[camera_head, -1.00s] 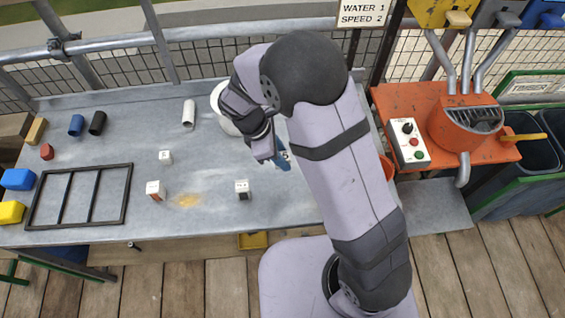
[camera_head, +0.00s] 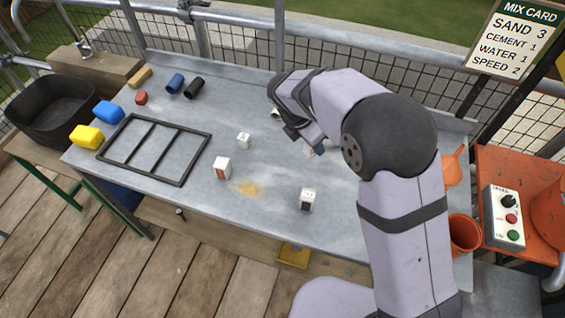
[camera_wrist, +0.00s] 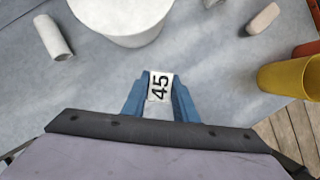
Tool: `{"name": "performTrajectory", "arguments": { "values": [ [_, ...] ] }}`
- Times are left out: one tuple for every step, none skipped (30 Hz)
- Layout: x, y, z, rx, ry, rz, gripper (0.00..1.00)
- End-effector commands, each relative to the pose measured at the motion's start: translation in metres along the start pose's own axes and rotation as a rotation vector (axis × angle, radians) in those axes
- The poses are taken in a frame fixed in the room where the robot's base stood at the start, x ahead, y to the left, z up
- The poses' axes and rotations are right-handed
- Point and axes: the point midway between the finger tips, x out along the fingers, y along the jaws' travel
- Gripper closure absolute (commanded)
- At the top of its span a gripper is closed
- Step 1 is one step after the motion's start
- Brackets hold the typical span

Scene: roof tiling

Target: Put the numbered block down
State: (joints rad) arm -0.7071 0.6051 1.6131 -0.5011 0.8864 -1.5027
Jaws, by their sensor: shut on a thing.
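In the wrist view my gripper (camera_wrist: 158,100) is shut on a white block marked 45 (camera_wrist: 159,86), held between its blue fingers. In the head view my gripper (camera_head: 318,149) is over the right half of the grey table (camera_head: 270,225), mostly behind my arm, and only a bit of the held block shows. The gap between the block and the table cannot be told. Other small white blocks stand on the table: one with a reddish-brown face (camera_head: 222,168), one with a dark face (camera_head: 306,200) and a smaller one (camera_head: 243,140).
A black three-bay frame (camera_head: 154,149) lies on the table's left. A yellow cup (camera_wrist: 290,77) is at right. The table's front middle is mostly clear, with a yellowish stain (camera_head: 249,188).

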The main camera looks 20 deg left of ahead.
Motion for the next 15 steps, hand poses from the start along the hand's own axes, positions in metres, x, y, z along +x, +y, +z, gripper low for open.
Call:
{"name": "performTrajectory", "arguments": {
  "values": [
    [0.003,0.015,-0.006,-0.073,0.000,0.037,1.00],
    [0.001,0.023,-0.008,-0.118,0.000,0.056,1.00],
    [-0.001,0.032,-0.011,-0.177,0.000,0.080,1.00],
    [-0.003,0.039,-0.013,-0.217,-0.001,0.097,1.00],
    [-0.005,0.045,-0.015,-0.256,0.000,0.112,1.00],
    [-0.008,0.053,-0.017,-0.304,-0.001,0.132,1.00],
    [-0.010,0.058,-0.018,-0.337,0.000,0.145,1.00],
    [-0.012,0.062,-0.020,-0.367,0.000,0.158,1.00],
    [-0.014,0.068,-0.022,-0.405,0.000,0.173,1.00],
    [-0.016,0.072,-0.023,-0.431,0.000,0.183,1.00],
    [-0.017,0.075,-0.025,-0.454,0.001,0.192,1.00],
    [-0.019,0.079,-0.026,-0.481,0.001,0.203,1.00],
    [-0.021,0.082,-0.027,-0.499,0.000,0.210,1.00],
    [-0.022,0.084,-0.028,-0.514,0.001,0.215,1.00],
    [-0.023,0.086,-0.029,-0.531,0.002,0.221,1.00]
  ]
}}
